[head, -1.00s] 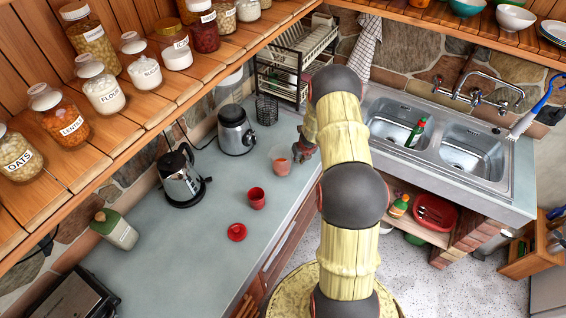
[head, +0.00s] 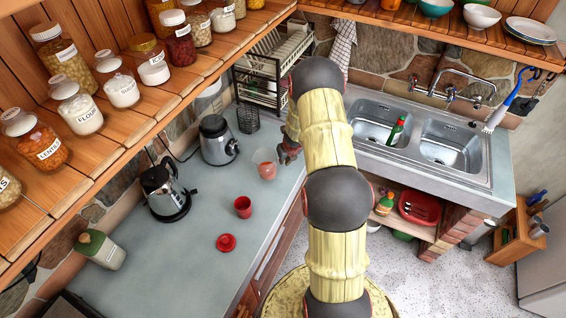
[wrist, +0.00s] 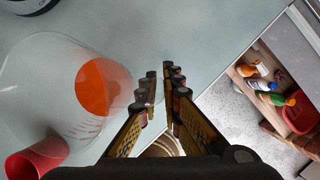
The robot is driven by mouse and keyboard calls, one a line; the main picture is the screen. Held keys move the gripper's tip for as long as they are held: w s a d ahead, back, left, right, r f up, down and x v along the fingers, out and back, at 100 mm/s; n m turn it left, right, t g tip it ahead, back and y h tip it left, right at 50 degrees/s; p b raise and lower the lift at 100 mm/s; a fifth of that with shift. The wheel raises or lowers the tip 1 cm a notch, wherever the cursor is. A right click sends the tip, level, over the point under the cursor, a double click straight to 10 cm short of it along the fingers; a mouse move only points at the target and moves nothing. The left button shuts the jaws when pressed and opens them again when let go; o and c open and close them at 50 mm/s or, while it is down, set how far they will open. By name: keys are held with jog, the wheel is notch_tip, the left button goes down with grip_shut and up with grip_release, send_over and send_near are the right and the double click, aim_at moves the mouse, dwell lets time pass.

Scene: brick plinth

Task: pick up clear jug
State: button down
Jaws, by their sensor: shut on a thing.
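The clear jug (head: 263,158) is see-through, with an orange-red patch in its lower part. In the head view it is at the counter's right edge, at the left of my gripper (head: 289,153). The exact part held is hard to make out through the clear wall. I cannot tell whether the jug's base touches the counter.
A dish rack (head: 272,68) and sink (head: 440,148) are beyond.

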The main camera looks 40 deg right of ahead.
jog(key=s+a+r+b, duration=0.2)
jog(key=s+r, duration=0.7)
jog(key=s, duration=0.3)
jog(key=shift+s, duration=0.4)
